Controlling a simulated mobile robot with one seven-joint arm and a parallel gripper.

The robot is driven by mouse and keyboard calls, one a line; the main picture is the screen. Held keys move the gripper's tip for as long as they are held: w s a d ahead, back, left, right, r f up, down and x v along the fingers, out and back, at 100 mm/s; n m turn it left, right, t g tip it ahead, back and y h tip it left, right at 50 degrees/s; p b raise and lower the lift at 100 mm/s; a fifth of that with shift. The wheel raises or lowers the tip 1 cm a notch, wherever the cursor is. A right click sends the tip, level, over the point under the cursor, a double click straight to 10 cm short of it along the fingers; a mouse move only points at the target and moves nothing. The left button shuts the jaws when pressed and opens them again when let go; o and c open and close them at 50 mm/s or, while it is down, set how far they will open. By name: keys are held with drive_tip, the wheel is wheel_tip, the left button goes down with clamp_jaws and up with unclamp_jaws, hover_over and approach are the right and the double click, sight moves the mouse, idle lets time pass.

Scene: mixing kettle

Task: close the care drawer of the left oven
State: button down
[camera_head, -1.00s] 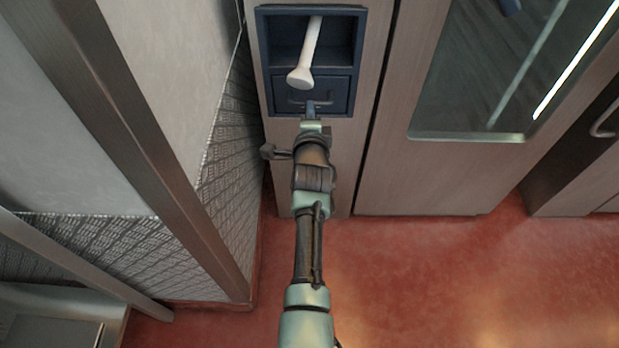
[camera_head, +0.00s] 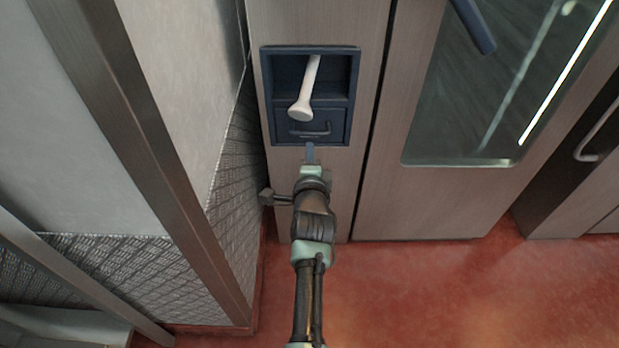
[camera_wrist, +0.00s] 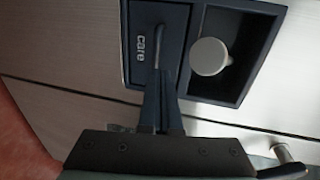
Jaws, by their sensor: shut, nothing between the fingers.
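The left oven's care drawer (camera_head: 312,127) is a small dark blue front with a bar handle, set below an open niche in a dark blue frame. Its front looks flush with the frame. The wrist view shows the same drawer front (camera_wrist: 138,20) with the word "care" and its handle (camera_wrist: 158,48). My gripper (camera_head: 310,150) is shut and empty, just below the drawer in the head view. In the wrist view its fingers (camera_wrist: 158,90) overlap the handle's end; I cannot tell if they touch it.
A white hand shower (camera_head: 305,90) hangs in the niche above the drawer; its round head (camera_wrist: 208,57) shows in the wrist view. The oven's glass door (camera_head: 430,195) is to the right. A wall with a metal post (camera_head: 150,160) stands close on the left. Red floor (camera_head: 420,290) is clear.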

drive_tip(key=f+p+v, duration=0.1)
drive_tip(key=p+v, duration=0.2)
drive_tip(key=v, duration=0.4)
drive_tip(key=shift+s+r, duration=0.2)
drive_tip(key=shift+s, duration=0.1)
wheel_tip(320, 180, up, 35)
drive_tip(key=s+n+t, duration=0.1)
drive_tip(key=n+t, duration=0.5)
drive_tip(key=n, duration=0.3)
drive_tip(key=s+r+n+t, duration=0.6)
drive_tip(key=s+r+n, duration=0.2)
drive_tip(key=s+r, duration=1.2)
wheel_tip(320, 180, up, 29)
drive_tip(key=p, duration=2.6)
drive_tip(key=shift+w+n, duration=0.4)
drive_tip(key=shift+w, duration=0.05)
drive_tip(key=shift+f, duration=0.15)
